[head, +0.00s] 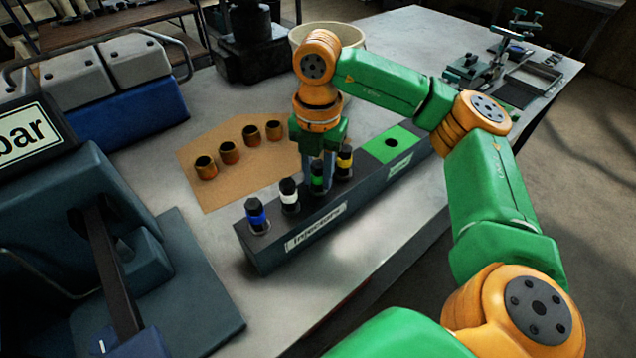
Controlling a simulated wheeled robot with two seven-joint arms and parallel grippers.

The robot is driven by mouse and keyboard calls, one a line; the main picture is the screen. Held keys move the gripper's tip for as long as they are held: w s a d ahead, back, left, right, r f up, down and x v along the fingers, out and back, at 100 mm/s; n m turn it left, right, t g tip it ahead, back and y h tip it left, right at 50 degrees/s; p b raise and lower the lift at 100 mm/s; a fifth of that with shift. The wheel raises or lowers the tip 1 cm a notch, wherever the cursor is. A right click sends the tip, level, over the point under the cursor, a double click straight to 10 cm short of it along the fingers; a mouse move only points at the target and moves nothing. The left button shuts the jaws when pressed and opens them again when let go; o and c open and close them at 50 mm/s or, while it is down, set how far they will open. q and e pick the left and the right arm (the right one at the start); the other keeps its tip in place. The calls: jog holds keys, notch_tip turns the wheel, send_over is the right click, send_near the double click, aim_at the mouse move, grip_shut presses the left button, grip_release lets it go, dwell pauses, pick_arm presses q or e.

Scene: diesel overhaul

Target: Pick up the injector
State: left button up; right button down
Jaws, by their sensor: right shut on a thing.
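A dark injector rack (360,211) with a white label lies along the table in the middle. In it stand injectors with dark tops: one with a blue band (257,215), one with a white band (289,196) and one with a yellow band (344,162). My right gripper (317,176) points down over the rack, shut on the green-banded injector (317,181) between the white and yellow ones. That injector stands upright at the rack; whether its lower end is clear of its hole cannot be told. My left gripper is out of view.
A green plate (391,143) with an empty hole covers the rack's right end. Several brass sleeves (228,152) stand on a brown sheet (215,190) behind the rack. A pale bucket (350,35) stands behind my right arm. A blue-grey machine (100,230) fills the left.

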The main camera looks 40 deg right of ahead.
aim_at(317, 164)
jog(key=shift+r, duration=0.1)
jog(key=shift+r, duration=0.35)
notch_tip(317, 164, up, 4)
jog(key=shift+f, duration=0.25)
notch_tip(317, 164, up, 14)
jog(key=p, duration=0.5)
jog(key=shift+f, duration=0.15)
jog(key=c, duration=1.3)
grip_release()
grip_shut()
